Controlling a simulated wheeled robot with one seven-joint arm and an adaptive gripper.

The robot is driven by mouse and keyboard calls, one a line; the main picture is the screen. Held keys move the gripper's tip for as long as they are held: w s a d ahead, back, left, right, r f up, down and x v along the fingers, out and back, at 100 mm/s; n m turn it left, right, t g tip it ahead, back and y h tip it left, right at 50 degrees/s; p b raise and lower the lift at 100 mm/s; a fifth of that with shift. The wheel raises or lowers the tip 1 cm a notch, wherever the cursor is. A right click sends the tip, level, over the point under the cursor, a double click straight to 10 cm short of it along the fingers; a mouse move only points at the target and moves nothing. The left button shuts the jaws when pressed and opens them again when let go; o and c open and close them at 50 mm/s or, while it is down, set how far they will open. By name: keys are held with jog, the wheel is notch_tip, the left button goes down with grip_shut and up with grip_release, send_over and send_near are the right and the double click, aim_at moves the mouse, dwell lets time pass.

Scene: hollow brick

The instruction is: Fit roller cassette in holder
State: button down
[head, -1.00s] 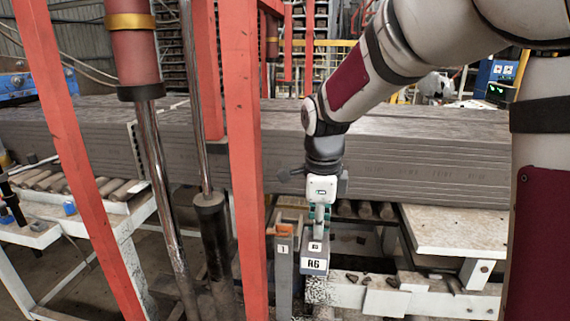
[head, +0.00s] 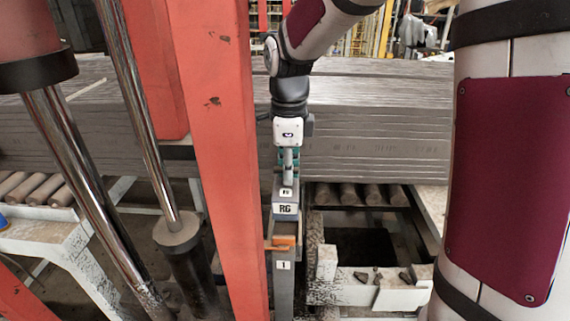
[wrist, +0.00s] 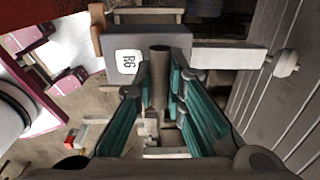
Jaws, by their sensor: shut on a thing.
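The roller cassette (head: 286,211) is a grey block with a white label that seems to read R6. It hangs upright below my gripper (head: 288,168), which is shut on its upright handle. In the wrist view the labelled grey block (wrist: 125,62) and the round handle (wrist: 159,78) show between the teal fingers of my gripper (wrist: 160,85). The holder (head: 284,290) is a grey post marked 1 with an orange piece (head: 283,242) near its top. In the head view the cassette lines up directly above it. I cannot tell whether they touch.
A red upright (head: 222,150) stands close left of the holder, with chrome rods beyond it. A grey stack of boards (head: 380,125) lies behind my gripper. A roller frame (head: 370,292) with loose debris is at the right of the holder.

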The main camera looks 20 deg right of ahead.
aim_at(288, 189)
jog(key=shift+f+b, duration=0.95)
jog(key=shift+f, duration=1.6)
jog(key=shift+a+f+b, duration=0.1)
jog(key=shift+f+b, duration=0.65)
jog(key=shift+f, duration=1.9)
jog(key=c, duration=1.6)
grip_release()
jog(key=shift+o, duration=0.2)
jog(key=r, duration=1.2)
jog(key=shift+s+a, duration=0.1)
jog(key=shift+s, duration=0.15)
jog(key=s+r+n+t, duration=0.2)
jog(key=s+n, duration=0.6)
jog(key=n, duration=0.3)
jog(key=s+r+n+t, duration=0.2)
jog(key=s+n+t, duration=0.1)
jog(key=s+n, duration=0.6)
jog(key=n, duration=0.2)
jog(key=shift+d+r+n, duration=0.2)
jog(key=shift+n, duration=0.1)
